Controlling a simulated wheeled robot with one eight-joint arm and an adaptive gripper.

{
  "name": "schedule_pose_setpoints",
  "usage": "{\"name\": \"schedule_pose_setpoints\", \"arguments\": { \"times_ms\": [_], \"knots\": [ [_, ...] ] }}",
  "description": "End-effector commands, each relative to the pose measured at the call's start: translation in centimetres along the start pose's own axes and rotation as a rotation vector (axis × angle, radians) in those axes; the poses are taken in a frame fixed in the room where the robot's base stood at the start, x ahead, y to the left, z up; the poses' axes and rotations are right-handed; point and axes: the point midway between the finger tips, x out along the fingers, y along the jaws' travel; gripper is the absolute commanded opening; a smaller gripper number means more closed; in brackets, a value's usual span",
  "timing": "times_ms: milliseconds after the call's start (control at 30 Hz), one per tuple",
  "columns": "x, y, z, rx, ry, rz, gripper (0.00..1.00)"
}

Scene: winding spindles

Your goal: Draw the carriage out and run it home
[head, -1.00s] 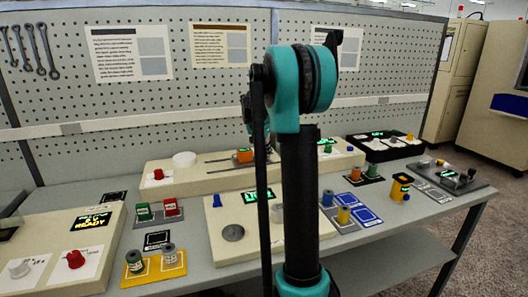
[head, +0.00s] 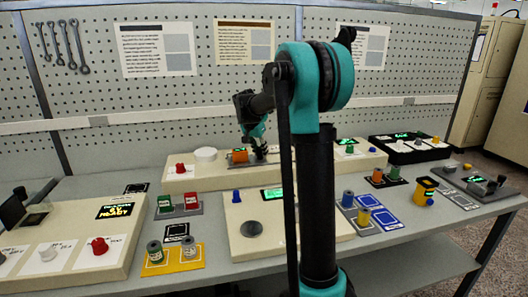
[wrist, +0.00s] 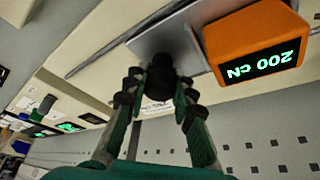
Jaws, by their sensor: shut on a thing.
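The carriage (head: 240,156) is an orange block on the long cream unit at the back of the bench. In the wrist view the orange block (wrist: 255,40) has a green display reading 200 cN, upside down. It stands on a grey metal plate (wrist: 200,17) with a black knob (wrist: 160,72). My gripper (head: 259,152) is just right of the orange block in the head view. In the wrist view my gripper (wrist: 159,90) has its fingers shut around the black knob. The fingers partly hide the knob.
A white disc (head: 205,154) and a red knob (head: 181,169) sit left of the carriage on the cream unit. A thin dark rail (wrist: 110,54) runs along the unit. Spools on a yellow tray (head: 175,261) and another cream unit (head: 250,250) stand in front.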

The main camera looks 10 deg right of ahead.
Motion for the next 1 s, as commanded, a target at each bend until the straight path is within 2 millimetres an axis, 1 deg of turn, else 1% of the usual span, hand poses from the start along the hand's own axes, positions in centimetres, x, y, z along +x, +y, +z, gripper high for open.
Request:
{"name": "schedule_pose_setpoints", "arguments": {
  "times_ms": [67,100,267,300,567,667,767,867,1000],
  "knots": [
    [-0.1,-0.3,0.2,-0.003,-0.003,-0.006,0.0],
    [-0.1,-0.3,0.2,-0.003,-0.003,-0.007,0.25],
    [-0.1,-0.3,0.2,-0.003,-0.003,-0.006,0.45],
    [-0.1,-0.3,0.2,-0.003,-0.003,-0.006,0.47],
    [-0.1,-0.2,0.1,-0.002,-0.002,-0.004,0.47],
    [-0.6,-0.2,0.2,-0.003,-0.002,-0.004,0.47],
    [-1.8,-0.2,0.2,-0.003,-0.002,-0.004,0.47],
    [-3.6,-0.1,0.2,-0.003,-0.002,-0.004,0.47],
    [-6.6,-0.2,0.2,-0.004,-0.002,-0.004,0.47]
  ]
}}
